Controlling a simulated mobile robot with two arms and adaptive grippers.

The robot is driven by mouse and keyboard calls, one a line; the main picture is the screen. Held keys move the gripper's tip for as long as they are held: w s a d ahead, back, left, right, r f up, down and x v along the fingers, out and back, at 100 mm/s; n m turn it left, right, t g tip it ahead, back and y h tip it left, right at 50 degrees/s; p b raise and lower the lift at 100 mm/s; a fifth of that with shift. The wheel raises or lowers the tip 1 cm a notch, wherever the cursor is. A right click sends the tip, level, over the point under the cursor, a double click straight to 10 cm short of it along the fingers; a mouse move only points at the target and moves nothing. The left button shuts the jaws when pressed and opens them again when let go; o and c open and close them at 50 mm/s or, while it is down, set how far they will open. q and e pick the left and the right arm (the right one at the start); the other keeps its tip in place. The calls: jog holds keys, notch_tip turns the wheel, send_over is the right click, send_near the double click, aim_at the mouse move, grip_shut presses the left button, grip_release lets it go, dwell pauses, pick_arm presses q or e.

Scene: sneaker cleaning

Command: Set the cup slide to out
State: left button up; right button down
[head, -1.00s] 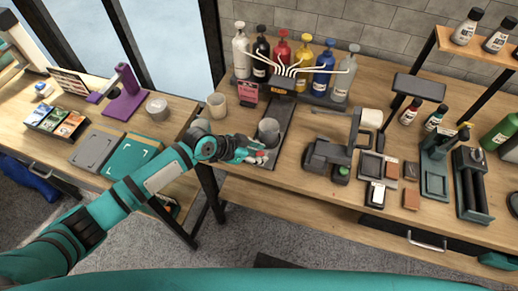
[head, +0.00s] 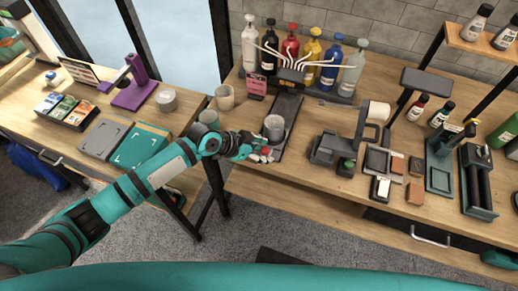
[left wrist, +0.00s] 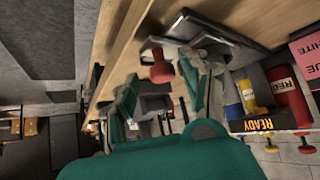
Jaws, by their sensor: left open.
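The cup slide is a long dark track (head: 288,106) running from under the dispenser toward the table's front edge. A grey cup (head: 274,127) stands upright near its front end. A red knob (head: 266,151) is at the front end. The knob also shows in the left wrist view (left wrist: 160,70), on a light grey piece beside the dark track. My left gripper (head: 258,153) is at the knob, at the table's front edge. Its teal fingers (left wrist: 160,90) are open on either side of the knob; I cannot tell whether they touch it. My right gripper is not in view.
The dispenser (head: 291,76) with several coloured bottles stands behind the track. A beige cup (head: 224,98) and a blue-grey cup (head: 209,118) stand left of it. A dark machine (head: 330,149) stands to the right. A pink card (head: 257,86) is at the left of the dispenser.

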pick_arm(q)
jog(key=v, duration=1.2)
